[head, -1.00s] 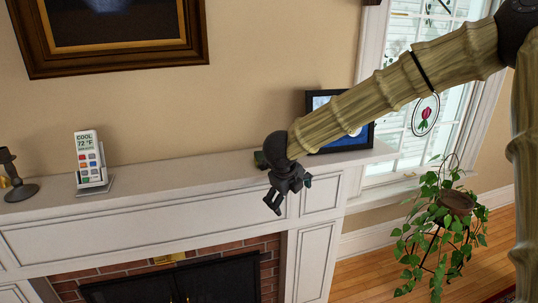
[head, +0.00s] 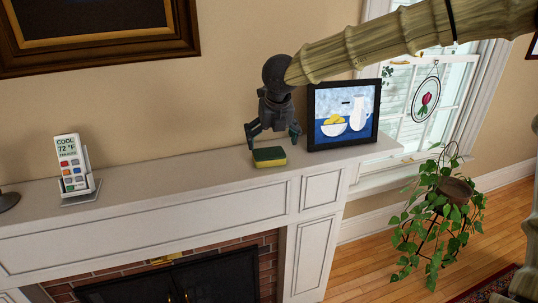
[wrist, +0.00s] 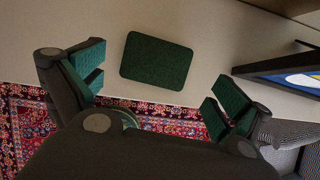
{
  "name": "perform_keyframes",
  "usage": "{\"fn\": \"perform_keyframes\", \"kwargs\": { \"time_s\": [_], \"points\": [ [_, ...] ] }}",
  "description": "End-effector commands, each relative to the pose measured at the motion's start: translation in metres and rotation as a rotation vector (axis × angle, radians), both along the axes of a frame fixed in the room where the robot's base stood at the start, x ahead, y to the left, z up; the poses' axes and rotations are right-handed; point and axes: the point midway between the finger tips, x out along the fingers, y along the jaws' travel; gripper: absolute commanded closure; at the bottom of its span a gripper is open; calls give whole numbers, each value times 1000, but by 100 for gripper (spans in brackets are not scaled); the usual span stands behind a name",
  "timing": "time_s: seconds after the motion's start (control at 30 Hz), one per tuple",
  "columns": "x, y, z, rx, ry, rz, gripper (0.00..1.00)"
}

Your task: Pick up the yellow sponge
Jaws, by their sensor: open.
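The yellow sponge (head: 269,158) has a dark green top face and lies flat on the white mantel shelf. In the wrist view its green face (wrist: 157,61) shows just ahead of the fingers, a little left of the middle. My gripper (head: 272,136) is open and empty, pointing down just above the sponge, with one finger toward each side of it. In the wrist view my gripper's green-padded fingers (wrist: 160,88) are spread wider than the sponge and do not touch it.
A framed still-life picture (head: 343,114) stands on the mantel (head: 135,188) close to the right of my gripper. A hanging plant (head: 440,215) and window are at right.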

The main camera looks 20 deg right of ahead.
Motion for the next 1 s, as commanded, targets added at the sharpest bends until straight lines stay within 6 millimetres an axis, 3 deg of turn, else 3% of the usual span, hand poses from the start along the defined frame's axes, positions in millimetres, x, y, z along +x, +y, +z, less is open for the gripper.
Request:
{"fn": "perform_keyframes", "kwargs": {
  "time_s": [0.23, 0.6, 0.9, 1.0],
  "points": [
    [4, 0, -12, -1, 1, -2, 0],
    [17, 0, -51, -2, 0, -4, 0],
    [18, 0, -54, 0, -1, -3, 0],
    [18, 0, -54, 0, -1, -3, 13]
  ]
}}
